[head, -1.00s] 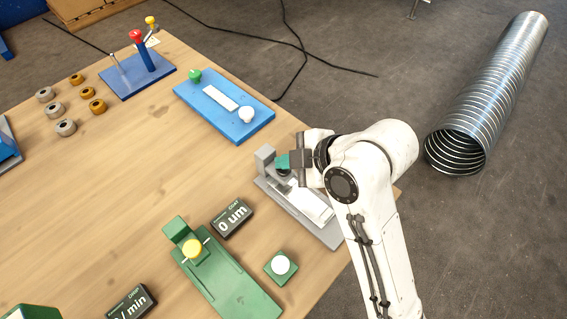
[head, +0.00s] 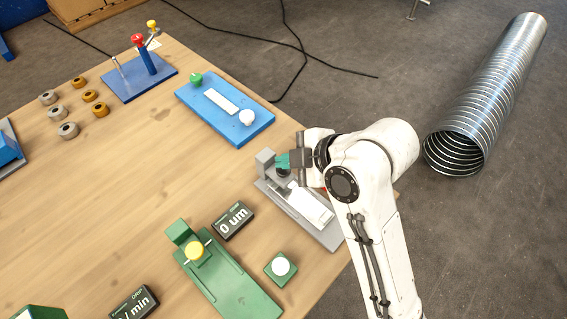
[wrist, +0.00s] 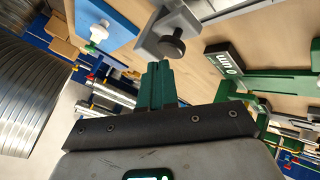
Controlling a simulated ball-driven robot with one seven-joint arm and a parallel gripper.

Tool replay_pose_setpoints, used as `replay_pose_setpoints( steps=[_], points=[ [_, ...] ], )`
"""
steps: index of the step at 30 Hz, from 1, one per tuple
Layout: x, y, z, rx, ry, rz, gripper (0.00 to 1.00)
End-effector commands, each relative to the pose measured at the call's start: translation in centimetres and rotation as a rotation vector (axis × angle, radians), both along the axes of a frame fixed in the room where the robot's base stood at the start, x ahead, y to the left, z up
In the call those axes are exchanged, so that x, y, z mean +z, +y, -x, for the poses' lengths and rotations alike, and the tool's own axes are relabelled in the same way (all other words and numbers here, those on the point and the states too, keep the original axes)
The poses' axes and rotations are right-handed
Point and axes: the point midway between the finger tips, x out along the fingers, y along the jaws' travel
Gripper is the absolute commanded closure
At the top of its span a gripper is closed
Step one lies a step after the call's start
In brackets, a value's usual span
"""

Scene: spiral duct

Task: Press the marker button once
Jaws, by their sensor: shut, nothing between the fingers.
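A grey fixture (head: 264,163) with an upright post stands at the table's right edge. A dark round knob (head: 284,171) on it is partly hidden by my gripper; it shows clearly in the wrist view (wrist: 173,46). No label tells me whether this knob is the marker button. My gripper (head: 282,161) has green fingers, closed together and empty, over the fixture beside its post. In the wrist view the fingertips (wrist: 158,66) point towards the knob and appear close to it; I cannot tell whether they touch. A white round button (head: 280,266) sits on a green base nearer the front.
A blue board (head: 225,110) with green and white knobs lies behind the fixture. A green fixture (head: 226,282) with a yellow knob and a display reading 0 um (head: 233,221) stand front left. A metal spiral duct (head: 484,95) lies on the floor at right.

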Motion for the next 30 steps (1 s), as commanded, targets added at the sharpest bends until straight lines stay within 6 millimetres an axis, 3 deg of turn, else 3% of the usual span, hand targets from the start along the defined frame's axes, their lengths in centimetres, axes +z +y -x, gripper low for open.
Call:
replay_pose_setpoints(
  steps=[14, 30],
  points=[
    [0.7, 0.0, 0.0, 0.001, -0.001, -0.001, 1.0],
    [5.3, 0.0, 0.0, 0.001, -0.002, -0.001, 1.0]
  ],
)
